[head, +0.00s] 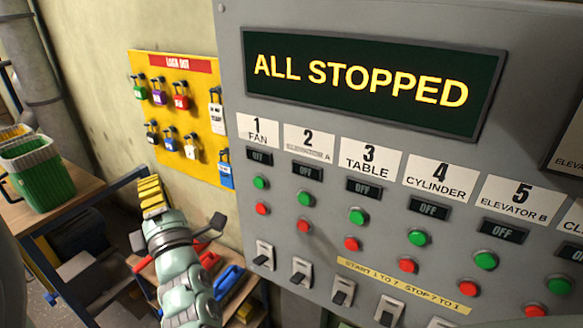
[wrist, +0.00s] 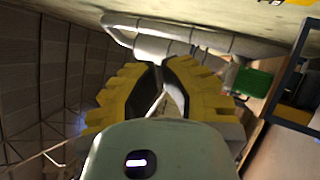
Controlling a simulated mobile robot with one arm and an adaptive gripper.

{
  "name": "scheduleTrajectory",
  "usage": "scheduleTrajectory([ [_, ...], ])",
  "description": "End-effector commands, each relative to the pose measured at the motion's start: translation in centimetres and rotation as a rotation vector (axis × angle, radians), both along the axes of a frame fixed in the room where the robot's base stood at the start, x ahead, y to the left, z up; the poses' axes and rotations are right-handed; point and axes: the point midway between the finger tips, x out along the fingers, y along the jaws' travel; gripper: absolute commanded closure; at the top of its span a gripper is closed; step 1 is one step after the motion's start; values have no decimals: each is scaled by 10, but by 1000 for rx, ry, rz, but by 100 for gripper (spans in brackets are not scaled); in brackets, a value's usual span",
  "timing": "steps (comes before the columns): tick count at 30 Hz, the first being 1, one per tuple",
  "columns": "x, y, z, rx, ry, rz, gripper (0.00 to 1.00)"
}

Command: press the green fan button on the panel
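The green fan button (head: 259,183) is the leftmost green button on the grey control panel (head: 228,60). It sits below the "1 FAN" label (head: 258,133) and its "OFF" sign (head: 259,157), above a red button (head: 262,208). My gripper (head: 150,190) is left of the panel and clearly apart from the button. Its yellow fingers also show in the wrist view (wrist: 161,68), where their tips come together with nothing held. The wrist view faces away from the panel, so the button is not visible there.
The display (head: 370,82) reads "ALL STOPPED". Other button columns run rightward, with switches below. A yellow lockout board (head: 203,105) with padlocks hangs on the wall. A green bin (head: 33,172) stands on a table at left. A shelf with blue and red items is beneath my gripper.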

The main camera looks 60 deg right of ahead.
Motion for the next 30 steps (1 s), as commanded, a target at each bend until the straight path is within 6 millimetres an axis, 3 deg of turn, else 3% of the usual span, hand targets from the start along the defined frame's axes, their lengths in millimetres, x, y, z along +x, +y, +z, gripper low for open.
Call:
scheduleTrajectory([
  [1,-10,-18,-24,-33,62,-81,100],
  [3,-21,-36,-42,-74,144,-171,100],
  [9,-47,-72,-76,-147,320,-346,100],
  [15,-58,-83,-85,-172,382,-401,100],
  [30,-56,-90,-83,-173,382,-401,100],
])
